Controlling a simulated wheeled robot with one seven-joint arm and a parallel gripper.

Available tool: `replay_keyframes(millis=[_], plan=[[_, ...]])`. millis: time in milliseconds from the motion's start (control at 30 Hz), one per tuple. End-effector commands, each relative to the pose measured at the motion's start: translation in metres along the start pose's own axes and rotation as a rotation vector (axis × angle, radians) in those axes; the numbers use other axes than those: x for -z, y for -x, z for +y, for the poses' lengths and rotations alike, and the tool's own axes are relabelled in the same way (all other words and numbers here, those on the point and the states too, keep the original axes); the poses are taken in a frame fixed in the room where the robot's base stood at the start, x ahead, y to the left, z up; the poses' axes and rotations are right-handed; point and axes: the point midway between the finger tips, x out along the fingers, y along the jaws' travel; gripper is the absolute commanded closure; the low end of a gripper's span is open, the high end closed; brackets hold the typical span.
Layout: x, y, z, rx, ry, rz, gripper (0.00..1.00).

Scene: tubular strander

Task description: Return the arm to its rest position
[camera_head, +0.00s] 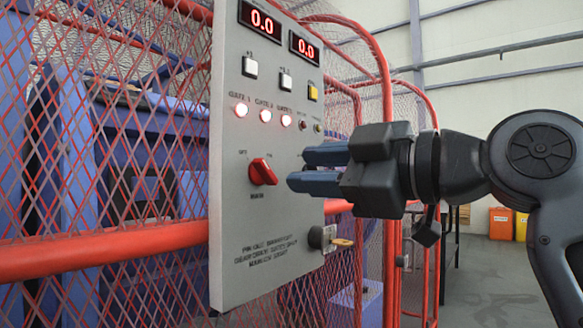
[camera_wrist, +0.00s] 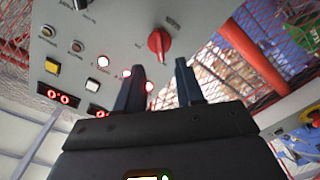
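My gripper (camera_head: 298,169) is in front of the grey control panel (camera_head: 232,235), at its right part in the head view. Its two dark fingers are apart with nothing between them, and they point at the panel. In the wrist view my gripper (camera_wrist: 159,67) also shows a clear gap between its fingertips. The red rotary switch (camera_head: 263,172) is just left of the fingers in the head view. In the wrist view the red switch (camera_wrist: 158,43) lies beyond the gap. I cannot tell how far the fingertips are from the panel face.
The panel has two red displays reading 0.0 (camera_head: 262,22), white buttons (camera_head: 250,67), a yellow button (camera_head: 313,93), lit lamps (camera_head: 265,115) and a key (camera_head: 342,243). A red-framed mesh guard (camera_head: 110,235) stands around it. Open floor (camera_head: 490,280) lies at right, with orange bins (camera_head: 501,223) far back.

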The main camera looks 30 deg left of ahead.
Motion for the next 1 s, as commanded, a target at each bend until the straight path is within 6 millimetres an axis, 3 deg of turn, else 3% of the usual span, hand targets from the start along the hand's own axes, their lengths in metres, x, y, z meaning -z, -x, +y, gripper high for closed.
replay_keyframes(millis=[200, 767, 867, 1000], plan=[[0.000, 0.017, 0.000, 0.000, -0.001, 0.000, 0.63], [-0.004, 0.018, -0.002, -0.006, -0.011, -0.002, 0.63], [-0.020, 0.022, -0.008, -0.039, -0.056, -0.010, 0.63], [-0.065, 0.036, -0.028, -0.138, -0.179, -0.039, 0.63]])
